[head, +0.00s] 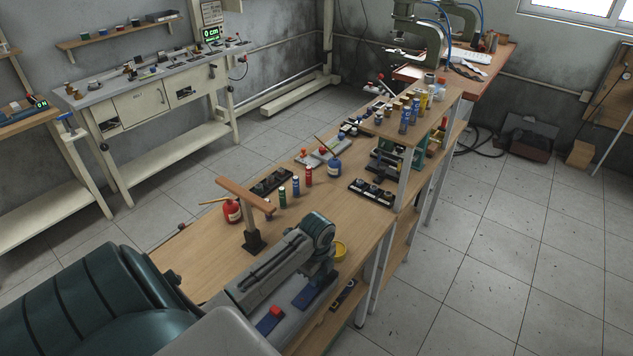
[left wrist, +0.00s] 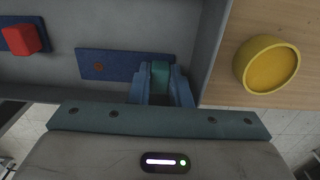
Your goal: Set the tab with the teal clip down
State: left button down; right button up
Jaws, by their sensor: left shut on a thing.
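The tab with the teal clip is a dark blue strip (left wrist: 120,66) with a brown spot near its left end. Its teal clip (left wrist: 159,76) stands between my left gripper's blue fingers (left wrist: 160,92), which are shut on it. In the head view this blue tab (head: 313,293) shows under my left gripper (head: 324,280), over a grey tray (head: 290,306). Whether the tab touches the tray floor, I cannot tell. A second blue tab (left wrist: 12,36) with a red clip (left wrist: 25,39) lies in the tray to the left. My right gripper is not in view.
A yellow round dish (left wrist: 268,64) stands on the wooden bench (head: 190,255), just right of the tray wall (left wrist: 208,50). A wooden T-shaped stand (head: 250,215), a red bottle (head: 232,211) and several small bottles stand beyond my arm.

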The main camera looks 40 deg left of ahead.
pick_arm(q)
jog(key=shift+f, duration=0.15)
jog(key=shift+d, duration=0.1)
jog(key=shift+s, duration=0.1)
jog(key=c, duration=1.6)
grip_release()
jog(key=shift+f, duration=0.1)
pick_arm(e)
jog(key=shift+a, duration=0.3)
